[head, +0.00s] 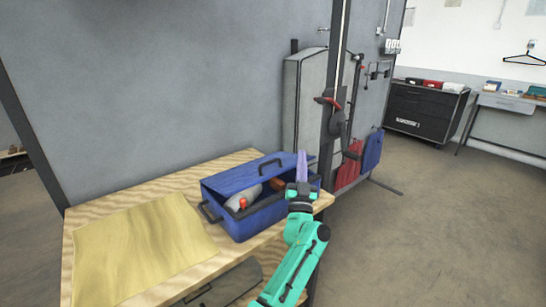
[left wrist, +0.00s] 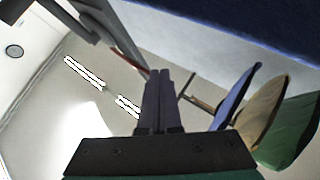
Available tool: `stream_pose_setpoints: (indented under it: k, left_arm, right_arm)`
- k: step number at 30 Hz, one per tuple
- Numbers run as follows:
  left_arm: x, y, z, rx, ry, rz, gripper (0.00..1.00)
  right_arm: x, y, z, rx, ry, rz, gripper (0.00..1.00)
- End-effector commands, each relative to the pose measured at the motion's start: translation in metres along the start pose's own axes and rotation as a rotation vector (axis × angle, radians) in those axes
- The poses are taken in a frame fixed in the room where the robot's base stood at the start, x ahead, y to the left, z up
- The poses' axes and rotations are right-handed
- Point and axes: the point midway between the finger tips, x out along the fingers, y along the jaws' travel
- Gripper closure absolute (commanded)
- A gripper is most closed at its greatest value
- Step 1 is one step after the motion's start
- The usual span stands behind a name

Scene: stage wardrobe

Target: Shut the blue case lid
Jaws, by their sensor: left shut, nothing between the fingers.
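The blue case (head: 262,217) stands on the wooden table near its right end. Its lid (head: 243,177) is raised and tilted over the back part, and the front is open. A pale roll-like item and a brown item show inside. My left gripper (head: 302,156) is at the case's right end, fingers pointing up, shut and empty. In the left wrist view the shut fingers (left wrist: 157,74) show against the room. A dark blue surface (left wrist: 240,25), probably the lid, fills the top right there. I cannot tell whether the gripper touches it. My right gripper is out of view.
A yellow cloth or board (head: 145,238) lies on the table (head: 95,207), left of the case. A grey wall stands behind, with a dark post (head: 336,90) close beyond the gripper. A black drawer cabinet (head: 425,110) stands far right. The floor at right is clear.

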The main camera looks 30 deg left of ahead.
Motion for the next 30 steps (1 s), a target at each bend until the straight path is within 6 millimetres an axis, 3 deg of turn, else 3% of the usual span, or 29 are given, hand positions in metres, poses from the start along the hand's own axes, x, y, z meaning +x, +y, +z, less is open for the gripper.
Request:
stream_pose_setpoints:
  k: [1, 6, 10, 13, 17, 22, 25, 30]
  left_arm:
    - [0.007, 0.005, -0.008, -0.028, -0.009, 0.139, 1.0]
    - [0.009, 0.031, -0.024, -0.116, -0.148, 0.592, 1.0]
    - [0.043, 0.015, -0.059, -0.118, -0.26, 0.821, 1.0]
    - [0.052, -0.011, -0.083, -0.062, -0.439, 0.97, 1.0]
    - [0.044, -0.067, -0.098, 0.067, -0.767, 1.036, 1.0]
    - [0.021, -0.138, -0.105, 0.197, -1.101, 0.954, 1.0]
    - [0.016, -0.151, -0.104, 0.216, -1.163, 0.928, 1.0]
    - [0.018, -0.141, -0.088, 0.212, -1.167, 0.928, 1.0]
  right_arm:
    - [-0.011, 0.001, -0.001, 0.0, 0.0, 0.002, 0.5]
    - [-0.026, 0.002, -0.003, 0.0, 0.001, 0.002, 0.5]
    - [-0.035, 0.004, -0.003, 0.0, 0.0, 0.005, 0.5]
    - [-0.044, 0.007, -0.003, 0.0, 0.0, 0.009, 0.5]
    - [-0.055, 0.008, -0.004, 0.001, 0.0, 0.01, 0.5]
    - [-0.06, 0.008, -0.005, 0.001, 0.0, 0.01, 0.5]
    - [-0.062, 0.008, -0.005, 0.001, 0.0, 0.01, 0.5]
    - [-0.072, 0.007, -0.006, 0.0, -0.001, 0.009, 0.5]
